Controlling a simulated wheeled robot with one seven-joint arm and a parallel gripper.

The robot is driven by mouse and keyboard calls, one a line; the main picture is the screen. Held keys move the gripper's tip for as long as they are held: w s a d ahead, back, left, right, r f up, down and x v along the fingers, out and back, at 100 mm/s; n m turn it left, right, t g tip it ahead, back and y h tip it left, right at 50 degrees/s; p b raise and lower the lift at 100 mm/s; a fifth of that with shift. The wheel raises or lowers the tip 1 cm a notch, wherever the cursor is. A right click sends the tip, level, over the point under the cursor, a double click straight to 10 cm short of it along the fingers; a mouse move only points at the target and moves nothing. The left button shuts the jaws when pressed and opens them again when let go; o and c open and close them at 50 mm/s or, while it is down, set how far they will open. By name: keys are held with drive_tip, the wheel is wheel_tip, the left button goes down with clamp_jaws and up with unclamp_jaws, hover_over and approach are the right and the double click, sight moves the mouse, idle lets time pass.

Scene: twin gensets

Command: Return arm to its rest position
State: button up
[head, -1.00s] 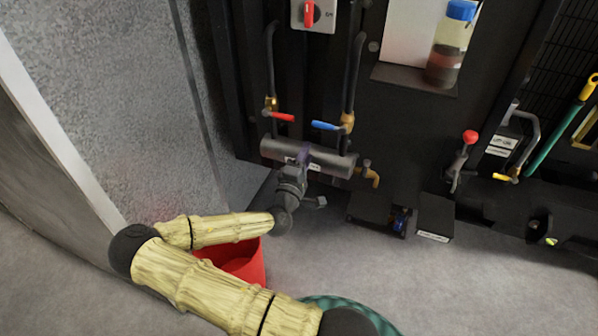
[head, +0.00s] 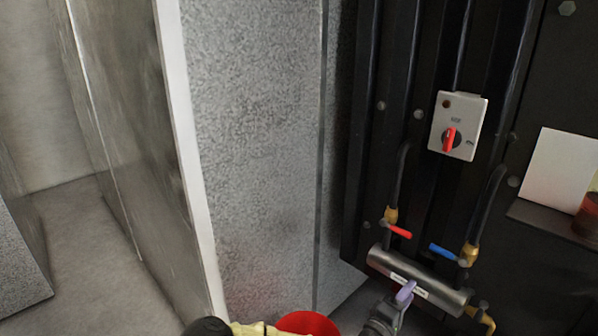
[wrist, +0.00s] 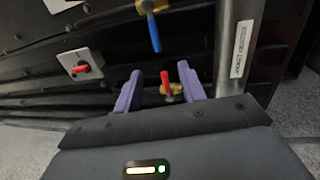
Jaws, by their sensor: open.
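My gripper (head: 404,295) shows at the bottom of the head view, with a purple fingertip overlapping the grey cylinder (head: 446,294) in the picture. I cannot tell from the head view whether they touch. In the wrist view my gripper (wrist: 159,88) is open, with its two purple fingers apart and nothing held between them. The red-handled valve (wrist: 167,86) appears between the fingers, beyond them. Only a small part of my arm shows at the bottom of the head view; the rest is out of frame.
A blue valve handle (head: 443,251) and a red one (head: 399,232) sit above the cylinder. A switch box (head: 458,126) with a red knob is on the black panel. A red bucket (head: 308,322) stands below. A grey speckled wall (head: 255,150) is left of the panel.

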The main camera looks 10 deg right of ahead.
drive_tip(key=s+a+f+m+g+y, duration=0.1)
drive_tip(key=s+f+m+g+y, duration=0.45)
drive_tip(key=f+g, duration=0.4)
drive_tip(key=s+a+m+y, duration=0.25)
drive_tip(key=a+y, duration=0.45)
drive_tip(key=a, duration=0.4)
drive_tip(key=s+a+r+y, duration=0.2)
drive_tip(key=a+r, duration=0.2)
drive_tip(key=r, duration=0.3)
drive_tip(key=s+a+r+y, duration=0.2)
drive_tip(key=s+a+r, duration=0.1)
drive_tip(key=r, duration=0.4)
drive_tip(key=w+p+v, duration=0.3)
drive_tip(key=p+v, duration=1.4)
drive_tip(key=p, duration=0.1)
drive_tip(key=shift+w+a+r+n, duration=0.35)
drive_tip(key=shift+w+r+n, duration=0.05)
